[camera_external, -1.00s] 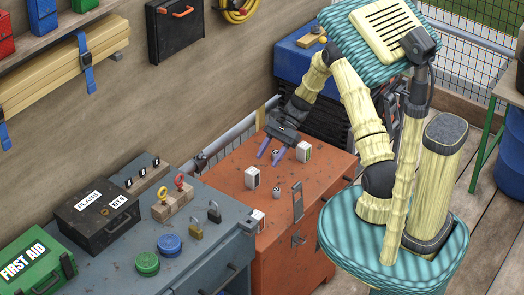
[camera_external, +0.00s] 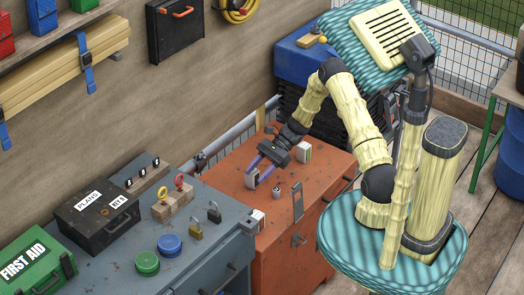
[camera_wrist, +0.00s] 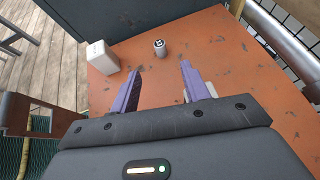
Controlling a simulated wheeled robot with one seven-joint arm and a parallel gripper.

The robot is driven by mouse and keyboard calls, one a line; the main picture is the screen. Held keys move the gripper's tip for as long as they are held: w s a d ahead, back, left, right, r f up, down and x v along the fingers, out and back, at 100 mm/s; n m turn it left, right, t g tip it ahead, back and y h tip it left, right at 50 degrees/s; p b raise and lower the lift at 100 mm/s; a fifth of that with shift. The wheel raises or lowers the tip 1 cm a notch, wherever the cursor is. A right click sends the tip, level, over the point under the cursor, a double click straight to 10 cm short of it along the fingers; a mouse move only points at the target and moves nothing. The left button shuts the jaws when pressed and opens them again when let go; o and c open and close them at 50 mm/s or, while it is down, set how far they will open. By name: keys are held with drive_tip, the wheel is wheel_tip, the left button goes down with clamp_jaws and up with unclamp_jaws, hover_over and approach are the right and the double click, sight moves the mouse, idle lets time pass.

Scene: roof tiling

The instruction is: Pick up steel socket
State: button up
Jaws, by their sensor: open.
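Another white block (camera_external: 304,152) stands behind my gripper, and a smaller one (camera_external: 259,216) lies near the grey bench (camera_external: 215,245). A flat metal piece (camera_external: 298,201) is at the cabinet's front edge. A pipe rail (camera_external: 232,134) runs along the back.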

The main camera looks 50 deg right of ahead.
drive_tip(key=x, duration=0.6)
drive_tip(key=shift+a, duration=0.1)
drive_tip(key=x, duration=0.5)
idle(0.5)
clamp_jaws()
